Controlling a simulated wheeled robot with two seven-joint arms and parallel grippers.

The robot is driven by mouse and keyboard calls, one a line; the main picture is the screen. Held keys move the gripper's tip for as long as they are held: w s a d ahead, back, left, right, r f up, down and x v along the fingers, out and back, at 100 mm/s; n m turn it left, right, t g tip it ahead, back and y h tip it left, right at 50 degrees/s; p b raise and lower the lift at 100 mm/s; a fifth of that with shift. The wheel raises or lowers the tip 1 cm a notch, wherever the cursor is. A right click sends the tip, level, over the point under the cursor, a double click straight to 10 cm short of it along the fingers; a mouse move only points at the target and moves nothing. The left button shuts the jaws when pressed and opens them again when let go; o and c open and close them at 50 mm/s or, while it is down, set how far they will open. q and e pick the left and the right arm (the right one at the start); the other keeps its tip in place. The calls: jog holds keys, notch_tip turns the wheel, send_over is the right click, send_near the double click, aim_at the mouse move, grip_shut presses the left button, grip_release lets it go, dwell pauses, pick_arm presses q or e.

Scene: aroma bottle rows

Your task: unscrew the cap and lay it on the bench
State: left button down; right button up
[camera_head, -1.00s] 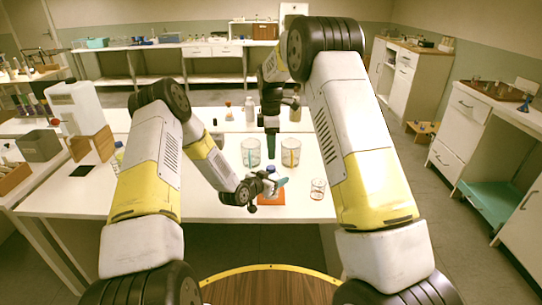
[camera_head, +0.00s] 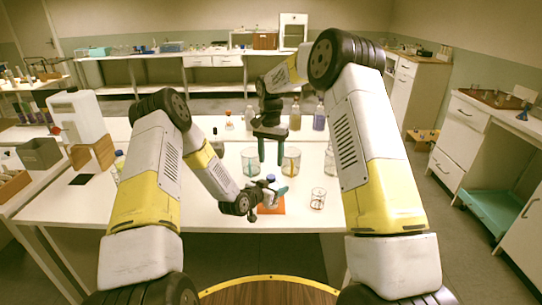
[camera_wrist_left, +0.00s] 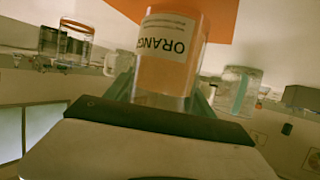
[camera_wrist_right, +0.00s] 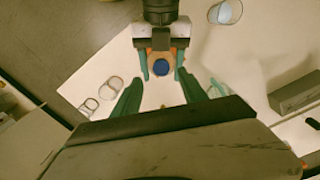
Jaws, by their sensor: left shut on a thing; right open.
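A clear bottle (camera_wrist_left: 165,65) with orange contents and a label reading ORANGE stands between the fingers of my left gripper (camera_head: 272,194). In the left wrist view it appears upside down. Its blue cap (camera_wrist_right: 161,67) is on top, visible between the left fingers in the right wrist view; it also shows in the head view (camera_head: 270,178). My left gripper is shut on the bottle over the orange mat (camera_head: 271,209). My right gripper (camera_head: 271,162) points down, open and empty, behind and above the cap in the head view, apart from it. In the right wrist view its fingers (camera_wrist_right: 160,93) are spread wide.
Two glass beakers (camera_head: 250,160) (camera_head: 291,160) stand on the white bench behind the bottle. A small glass (camera_head: 318,198) stands right of the mat. Bottles (camera_head: 318,118) stand farther back. The bench left of my left forearm has clear room.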

aim_at(271, 176)
jog(key=m, duration=0.4)
jog(key=shift+r, duration=0.1)
jog(key=m, duration=0.5)
jog(key=shift+w+r, duration=0.1)
jog(key=shift+w, duration=0.05)
jog(key=shift+f, duration=3.9)
